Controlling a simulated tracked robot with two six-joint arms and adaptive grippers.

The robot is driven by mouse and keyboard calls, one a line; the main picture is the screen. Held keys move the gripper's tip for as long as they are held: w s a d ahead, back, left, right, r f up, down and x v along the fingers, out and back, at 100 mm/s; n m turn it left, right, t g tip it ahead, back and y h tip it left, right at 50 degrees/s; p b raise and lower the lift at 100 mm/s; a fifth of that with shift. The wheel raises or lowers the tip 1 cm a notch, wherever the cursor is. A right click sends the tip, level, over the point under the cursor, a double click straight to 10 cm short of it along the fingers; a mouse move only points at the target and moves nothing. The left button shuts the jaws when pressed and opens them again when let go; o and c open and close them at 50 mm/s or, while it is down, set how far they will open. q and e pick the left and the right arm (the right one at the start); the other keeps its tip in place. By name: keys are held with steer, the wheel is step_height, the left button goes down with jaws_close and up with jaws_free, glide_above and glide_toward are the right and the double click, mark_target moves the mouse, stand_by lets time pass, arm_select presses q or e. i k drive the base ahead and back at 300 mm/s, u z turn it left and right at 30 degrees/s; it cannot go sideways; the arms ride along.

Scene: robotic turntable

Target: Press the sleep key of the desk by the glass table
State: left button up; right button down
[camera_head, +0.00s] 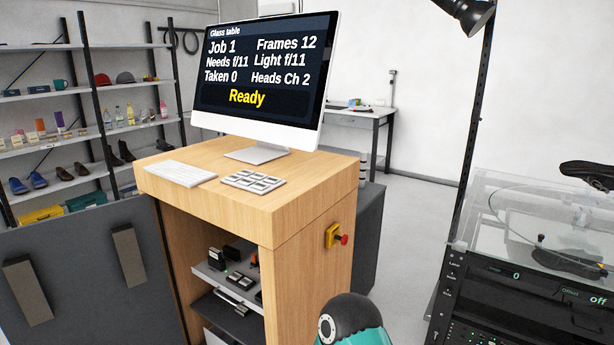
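The wooden desk (292,222) stands in the middle of the head view. On its top is a small key pad (253,181) with several keys in rows; the labels are too small to read, so I cannot tell which is the sleep key. Behind the pad, a monitor (265,72) is lit and reads "Glass table", "Job 1", "Taken 0", "Frames 12" and "Ready" in yellow. Neither gripper is in view. A teal and dark rounded arm part of mine shows at the bottom, in front of the desk.
A white keyboard (180,173) lies left of the pad. A red button on a yellow box (336,237) is on the desk's right side. A black machine (530,300) with a clear glass top stands at right. Shelves (45,95) stand at left. Floor is open between desk and machine.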

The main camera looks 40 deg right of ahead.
mark_target(261, 186)
steer(key=z, duration=0.15)
steer(key=i, duration=0.55)
steer(key=z, duration=0.4)
steer(key=k, duration=0.95)
steer(key=z, duration=0.15)
steer(key=i, duration=0.95)
